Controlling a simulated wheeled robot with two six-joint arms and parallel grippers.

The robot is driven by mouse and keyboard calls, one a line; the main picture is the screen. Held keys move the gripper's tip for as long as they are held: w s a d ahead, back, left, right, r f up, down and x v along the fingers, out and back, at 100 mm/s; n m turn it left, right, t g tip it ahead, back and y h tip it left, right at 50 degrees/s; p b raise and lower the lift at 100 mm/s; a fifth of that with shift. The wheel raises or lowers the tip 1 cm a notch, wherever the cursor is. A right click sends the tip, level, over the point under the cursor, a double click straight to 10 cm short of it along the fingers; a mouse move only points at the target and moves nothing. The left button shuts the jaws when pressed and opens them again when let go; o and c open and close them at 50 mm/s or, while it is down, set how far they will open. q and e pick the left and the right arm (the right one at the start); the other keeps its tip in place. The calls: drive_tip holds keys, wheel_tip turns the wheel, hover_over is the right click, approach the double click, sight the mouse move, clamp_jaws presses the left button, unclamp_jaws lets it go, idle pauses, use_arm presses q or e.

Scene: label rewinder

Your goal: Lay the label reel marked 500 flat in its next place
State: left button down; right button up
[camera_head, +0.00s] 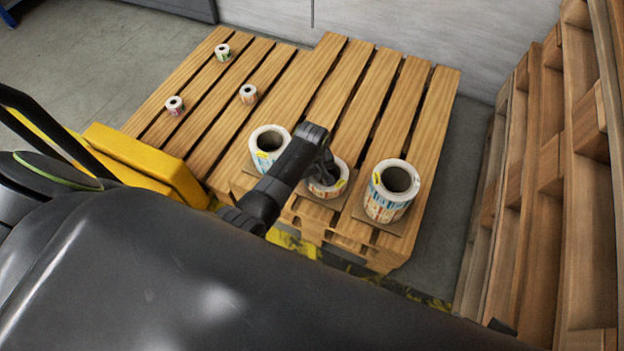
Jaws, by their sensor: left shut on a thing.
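My left gripper (324,164) is over the middle large label reel (326,187) and is shut on it, apparently at its upper rim. The gripper and wrist hide part of that reel. The reel is white with coloured labels and sits low, at or near a brown card on the pallet's front part; I cannot tell if it touches the card. A second large reel (265,155) stands to its left and a taller one (390,200) to its right. The number 500 is too small to read on any reel. My right gripper is not in view.
The reels are on a wooden slatted pallet (335,85). Three small reels (222,52), (174,105), (249,94) stand on its left part. The pallet's back right is clear. Stacked pallets (560,150) rise at the right, and a yellow block (150,160) is at the left.

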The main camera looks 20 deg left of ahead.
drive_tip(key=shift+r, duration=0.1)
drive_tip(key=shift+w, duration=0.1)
use_arm(q)
drive_tip(key=shift+f, duration=0.15)
drive_tip(key=c, duration=1.3)
unclamp_jaws()
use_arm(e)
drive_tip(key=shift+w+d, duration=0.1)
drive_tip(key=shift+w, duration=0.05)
use_arm(q)
drive_tip(key=shift+r, duration=0.4)
wheel_tip(320, 180, up, 12)
drive_tip(key=f+p, duration=0.1)
drive_tip(key=p, duration=0.4)
drive_tip(key=s+a+f+m+t, duration=0.1)
drive_tip(key=s+a+m, duration=0.2)
drive_tip(key=s, duration=1.1)
drive_tip(key=s+a+m+t, duration=0.1)
drive_tip(key=s+a+m, duration=0.3)
drive_tip(key=s, duration=1)
drive_tip(key=shift+s+a+f+m, duration=0.15)
drive_tip(key=shift+a+f+m, duration=0.15)
drive_tip(key=shift+f, duration=0.05)
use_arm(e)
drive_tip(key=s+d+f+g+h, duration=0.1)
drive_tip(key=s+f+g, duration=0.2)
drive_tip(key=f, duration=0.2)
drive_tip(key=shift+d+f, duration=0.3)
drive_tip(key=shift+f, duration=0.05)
